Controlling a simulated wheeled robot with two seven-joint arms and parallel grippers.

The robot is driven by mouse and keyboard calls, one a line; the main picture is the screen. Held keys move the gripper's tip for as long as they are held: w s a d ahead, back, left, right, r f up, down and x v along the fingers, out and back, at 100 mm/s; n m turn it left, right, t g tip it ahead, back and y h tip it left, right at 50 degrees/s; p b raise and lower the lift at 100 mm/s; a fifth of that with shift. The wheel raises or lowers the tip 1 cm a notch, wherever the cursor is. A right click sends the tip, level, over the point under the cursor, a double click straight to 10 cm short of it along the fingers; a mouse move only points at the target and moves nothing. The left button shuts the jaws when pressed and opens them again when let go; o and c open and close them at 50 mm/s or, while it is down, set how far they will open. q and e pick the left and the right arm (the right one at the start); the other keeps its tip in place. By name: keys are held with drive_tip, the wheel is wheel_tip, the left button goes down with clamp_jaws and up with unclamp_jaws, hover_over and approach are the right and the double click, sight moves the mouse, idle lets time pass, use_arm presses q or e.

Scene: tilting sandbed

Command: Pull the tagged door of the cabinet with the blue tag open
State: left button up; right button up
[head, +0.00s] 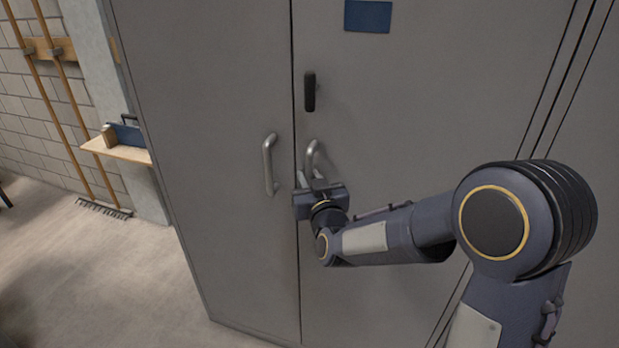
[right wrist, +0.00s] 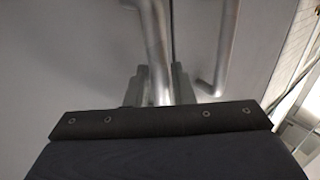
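The grey cabinet has a left door (head: 215,90) and a right door (head: 430,110) that carries the blue tag (head: 368,15). The right door looks closed, flush with the left one at the seam. Its curved metal handle (head: 311,155) sits beside the seam, below a black latch (head: 309,91). My right gripper (head: 316,187) is at the lower part of this handle. In the right wrist view the handle (right wrist: 155,45) passes between the two fingers (right wrist: 160,86), which sit close against both its sides. The handle's end is hidden behind the gripper. My left gripper is not in view.
The left door has its own metal handle (head: 269,165), close to my right gripper; it also shows in the right wrist view (right wrist: 222,45). The floor (head: 100,280) there is clear.

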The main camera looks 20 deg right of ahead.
drive_tip(key=shift+w, duration=0.2)
drive_tip(key=shift+c, duration=0.4)
clamp_jaws()
